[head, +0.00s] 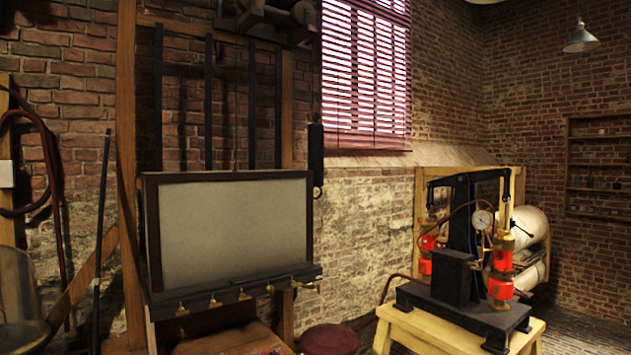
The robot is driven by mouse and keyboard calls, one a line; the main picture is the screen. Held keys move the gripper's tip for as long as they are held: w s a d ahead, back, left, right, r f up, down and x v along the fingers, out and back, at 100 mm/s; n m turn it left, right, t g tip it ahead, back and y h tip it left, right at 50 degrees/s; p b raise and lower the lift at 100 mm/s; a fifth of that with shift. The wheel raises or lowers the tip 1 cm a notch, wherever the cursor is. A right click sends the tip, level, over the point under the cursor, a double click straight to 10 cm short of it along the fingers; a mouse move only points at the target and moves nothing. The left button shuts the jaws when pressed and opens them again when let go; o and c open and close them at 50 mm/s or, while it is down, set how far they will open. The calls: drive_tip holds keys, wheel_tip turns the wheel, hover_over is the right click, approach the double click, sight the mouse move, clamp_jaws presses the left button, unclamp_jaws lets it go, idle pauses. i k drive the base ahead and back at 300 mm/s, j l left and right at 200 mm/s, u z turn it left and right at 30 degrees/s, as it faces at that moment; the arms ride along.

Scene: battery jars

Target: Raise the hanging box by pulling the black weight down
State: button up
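The hanging box (236,232) has a dark wooden frame around a plain pale grey front. It sits in front of tall dark vertical bars, with a dark ledge and several brass taps along its lower edge. The black weight (316,158) is a narrow upright dark block just right of the bars, near the box's upper right corner. Whether the weight touches the box frame I cannot tell. My gripper is not in view.
A black pump-like machine with a gauge and red cylinders stands on a pale wooden table (455,336) at right. A round dark red stool top (329,340) is below the box's right end. A wooden post (127,150) and slanting brace stand at left. A brick wall is behind.

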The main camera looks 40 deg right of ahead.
sight(316, 130)
drive_tip(key=i+l, duration=0.2)
drive_tip(key=l, duration=0.15)
drive_tip(key=i+l+u, duration=0.1)
drive_tip(key=l, duration=0.3)
drive_tip(key=i+l, duration=0.25)
drive_tip(key=i+l+u, duration=0.1)
drive_tip(key=l, duration=0.4)
drive_tip(key=i+l, duration=0.25)
drive_tip(key=l, duration=0.15)
drive_tip(key=i+l+u, duration=0.1)
drive_tip(key=l, duration=0.3)
drive_tip(key=i+l, duration=0.2)
drive_tip(key=l, duration=0.2)
